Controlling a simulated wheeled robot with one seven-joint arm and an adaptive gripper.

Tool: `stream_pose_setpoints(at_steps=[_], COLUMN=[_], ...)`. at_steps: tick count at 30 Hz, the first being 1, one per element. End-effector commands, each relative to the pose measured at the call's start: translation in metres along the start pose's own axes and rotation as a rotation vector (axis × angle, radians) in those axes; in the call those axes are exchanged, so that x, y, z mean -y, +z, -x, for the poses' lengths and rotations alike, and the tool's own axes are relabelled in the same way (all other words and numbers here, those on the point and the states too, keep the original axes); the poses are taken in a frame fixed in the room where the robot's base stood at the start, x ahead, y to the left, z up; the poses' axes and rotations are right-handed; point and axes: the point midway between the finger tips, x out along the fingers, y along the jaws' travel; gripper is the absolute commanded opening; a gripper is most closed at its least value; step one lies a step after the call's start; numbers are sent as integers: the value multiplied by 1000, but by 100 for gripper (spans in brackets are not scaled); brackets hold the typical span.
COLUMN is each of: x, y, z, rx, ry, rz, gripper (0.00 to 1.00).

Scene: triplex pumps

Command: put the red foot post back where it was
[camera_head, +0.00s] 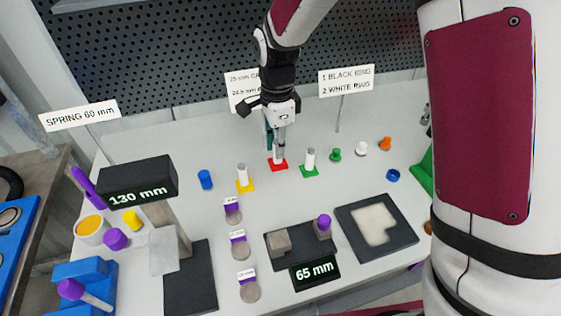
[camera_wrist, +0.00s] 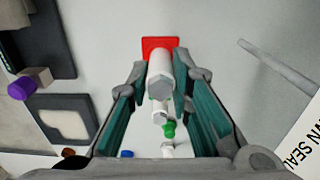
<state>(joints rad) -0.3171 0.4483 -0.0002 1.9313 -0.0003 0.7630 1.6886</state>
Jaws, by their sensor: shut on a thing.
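The red foot post has a square red foot (camera_head: 278,164) and a pale upright post. In the head view it is at the back middle of the table, in a row between a yellow-footed and a green-footed post. My gripper (camera_head: 277,150) points down over it with its fingers around the post. In the wrist view the pale post (camera_wrist: 160,75) lies between the fingertips, and its red foot (camera_wrist: 158,44) shows beyond them. My gripper (camera_wrist: 162,78) is shut on the post. I cannot tell whether the foot touches the table.
The yellow-footed post (camera_head: 244,180) stands to the left and the green-footed post (camera_head: 309,163) close to the right. A blue cylinder (camera_head: 205,179) is farther left. Small green, white and orange pieces lie to the right. A black 65 mm display (camera_head: 315,270) and dark trays are in front.

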Motion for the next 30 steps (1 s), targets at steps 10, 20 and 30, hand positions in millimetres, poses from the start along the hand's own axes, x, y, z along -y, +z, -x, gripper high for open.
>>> stream_pose_setpoints(at_steps=[10, 20, 30], x=[0, 0, 0], y=[0, 0, 0], z=[-33, -53, -56], rx=[0, 0, 0], ry=[2, -2, -1], rz=[-2, -1, -2], gripper=[0, 0, 40])
